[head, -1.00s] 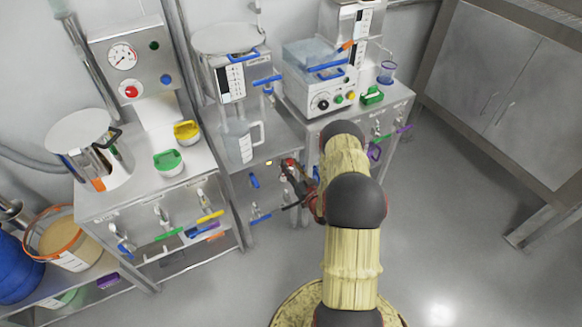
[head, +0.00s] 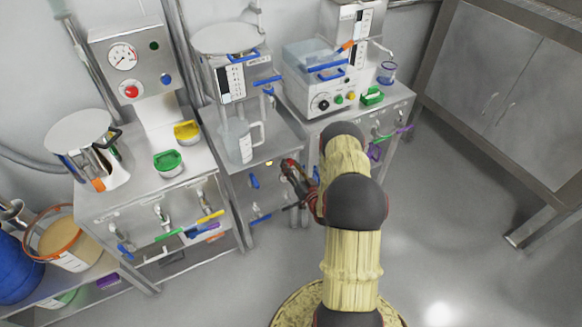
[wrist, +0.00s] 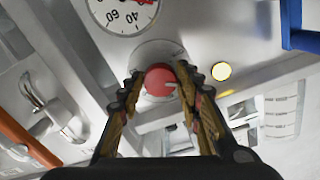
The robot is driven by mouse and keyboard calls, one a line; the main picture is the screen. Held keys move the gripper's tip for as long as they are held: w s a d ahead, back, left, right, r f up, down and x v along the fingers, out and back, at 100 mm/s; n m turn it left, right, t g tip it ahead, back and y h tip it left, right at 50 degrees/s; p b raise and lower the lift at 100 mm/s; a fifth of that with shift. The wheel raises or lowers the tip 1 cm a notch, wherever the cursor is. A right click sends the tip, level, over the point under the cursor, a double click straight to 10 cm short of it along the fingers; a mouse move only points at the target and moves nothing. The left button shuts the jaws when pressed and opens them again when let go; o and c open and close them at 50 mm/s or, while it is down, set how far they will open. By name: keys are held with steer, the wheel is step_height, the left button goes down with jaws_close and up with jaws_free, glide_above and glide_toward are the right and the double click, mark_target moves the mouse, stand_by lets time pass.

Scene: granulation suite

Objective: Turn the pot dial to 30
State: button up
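The pot dial, a round red knob (wrist: 160,80) with a white mark pointing right in the picture, sits on a grey panel in the wrist view. My gripper (wrist: 161,76) has one ridged finger on each side of the knob, both seeming to touch it. A white gauge (wrist: 118,14) with upside-down numbers 40, 60 and 80 is cut off by the top edge; part of its red needle shows, but its reading cannot be told. In the head view my gripper (head: 290,168) is at the middle bench's front, and the knob is hidden there.
A lit yellow button (wrist: 221,71) is right of the knob, with a blue handle (wrist: 300,38) beyond. In the head view a clear jug (head: 238,142) stands on the middle bench above. Floor at right is open.

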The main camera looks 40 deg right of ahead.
steer(key=o, duration=0.4)
steer(key=shift+c, duration=0.2)
steer(key=shift+s, duration=0.15)
steer(key=v, duration=1.1)
steer(key=shift+s, duration=0.35)
